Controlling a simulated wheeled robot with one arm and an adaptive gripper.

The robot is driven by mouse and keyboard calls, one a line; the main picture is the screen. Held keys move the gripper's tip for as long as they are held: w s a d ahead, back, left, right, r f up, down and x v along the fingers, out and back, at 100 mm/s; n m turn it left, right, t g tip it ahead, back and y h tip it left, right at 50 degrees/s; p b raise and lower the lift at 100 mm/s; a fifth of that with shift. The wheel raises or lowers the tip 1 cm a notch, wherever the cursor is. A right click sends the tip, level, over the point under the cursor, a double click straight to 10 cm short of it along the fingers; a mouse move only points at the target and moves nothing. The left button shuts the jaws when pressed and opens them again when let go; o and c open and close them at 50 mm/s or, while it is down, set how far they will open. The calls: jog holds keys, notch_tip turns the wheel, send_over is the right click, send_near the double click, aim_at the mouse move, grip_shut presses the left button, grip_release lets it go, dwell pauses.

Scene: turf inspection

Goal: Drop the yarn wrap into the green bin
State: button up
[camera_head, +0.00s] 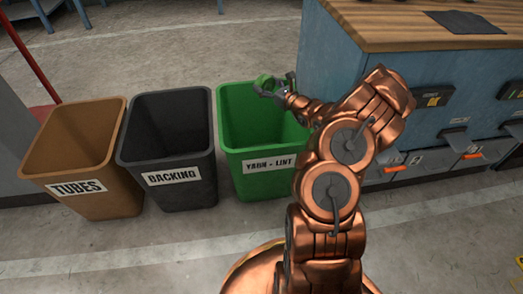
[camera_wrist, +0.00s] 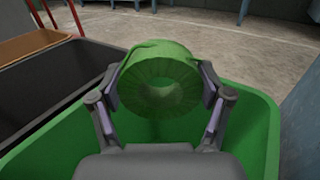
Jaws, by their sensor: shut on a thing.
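The bin is labelled "YARN - LINT". In the wrist view the green bin (camera_wrist: 250,120) surrounds the gripper from below. The bin's floor is hidden.
A dark bin labelled "BACKING" (camera_head: 172,190) stands left of the green bin, and a brown bin labelled "TUBES" (camera_head: 85,200) stands farther left. A blue cabinet with a wooden top (camera_head: 400,30) stands close on the right. The concrete floor behind is mostly clear.

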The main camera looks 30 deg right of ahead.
jog(key=shift+f+b, duration=1.1)
jog(key=shift+f, duration=1.1)
jog(key=o, duration=1.1)
jog(key=s+d, duration=0.2)
jog(key=s, duration=0.9)
jog(key=shift+s, duration=0.4)
